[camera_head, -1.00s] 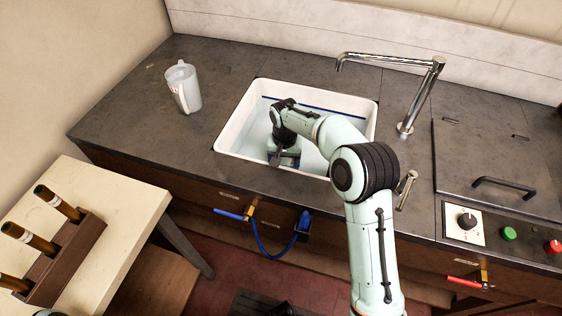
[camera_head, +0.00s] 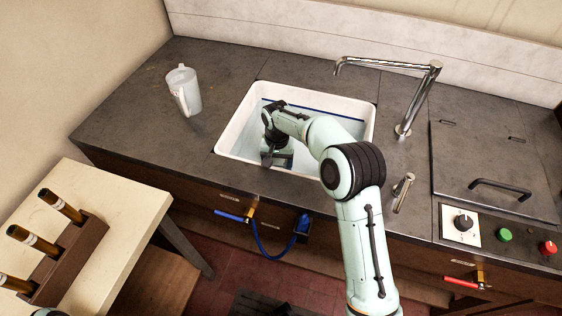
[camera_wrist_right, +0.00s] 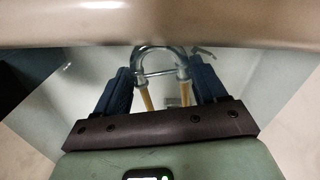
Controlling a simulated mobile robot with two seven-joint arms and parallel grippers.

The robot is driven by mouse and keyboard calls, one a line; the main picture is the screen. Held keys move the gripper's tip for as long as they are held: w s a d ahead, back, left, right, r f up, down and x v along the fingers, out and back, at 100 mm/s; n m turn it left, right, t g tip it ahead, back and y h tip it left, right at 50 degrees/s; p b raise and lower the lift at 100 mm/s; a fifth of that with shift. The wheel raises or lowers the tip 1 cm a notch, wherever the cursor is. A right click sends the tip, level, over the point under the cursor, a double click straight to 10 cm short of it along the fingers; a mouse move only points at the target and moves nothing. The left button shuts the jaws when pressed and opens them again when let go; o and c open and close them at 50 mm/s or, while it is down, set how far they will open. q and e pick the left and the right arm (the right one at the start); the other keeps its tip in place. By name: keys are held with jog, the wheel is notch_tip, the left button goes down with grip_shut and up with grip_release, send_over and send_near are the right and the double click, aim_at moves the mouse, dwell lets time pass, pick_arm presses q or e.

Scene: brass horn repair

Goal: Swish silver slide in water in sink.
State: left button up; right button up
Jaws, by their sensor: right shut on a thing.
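The white sink (camera_head: 234,127) is set into the dark counter, and my right arm reaches down into it. In the right wrist view my right gripper (camera_wrist_right: 165,82) is shut on the slide (camera_wrist_right: 160,52). The slide shows a silver U-shaped bow with a crossbar and two brass-coloured tubes. In the head view the slide is hidden behind my arm and wrist. The sink's inside looks pale, with a dark blue line along its far wall; I cannot tell how deep the slide sits in water.
A chrome faucet (camera_head: 415,98) stands at the sink's right rear. A white pitcher (camera_head: 184,92) stands on the counter left of the sink. A wooden rack (camera_head: 72,258) with several dark tubes is on the pale table (camera_head: 120,200). The counter between pitcher and sink is clear.

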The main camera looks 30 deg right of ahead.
pick_arm(q)
jog(key=shift+w+r, duration=0.1)
jog(key=shift+r, duration=0.15)
pick_arm(e)
jog(key=shift+w+a, duration=0.3)
pick_arm(q)
jog(key=w+r+t+p, duration=0.1)
jog(key=w+r+p, duration=0.8)
jog(key=r, duration=0.4)
jog(key=shift+w+p, duration=0.2)
jog(key=shift+p, duration=0.7)
pick_arm(e)
notch_tip(320, 180, up, 22)
jog(key=shift+f, duration=0.2)
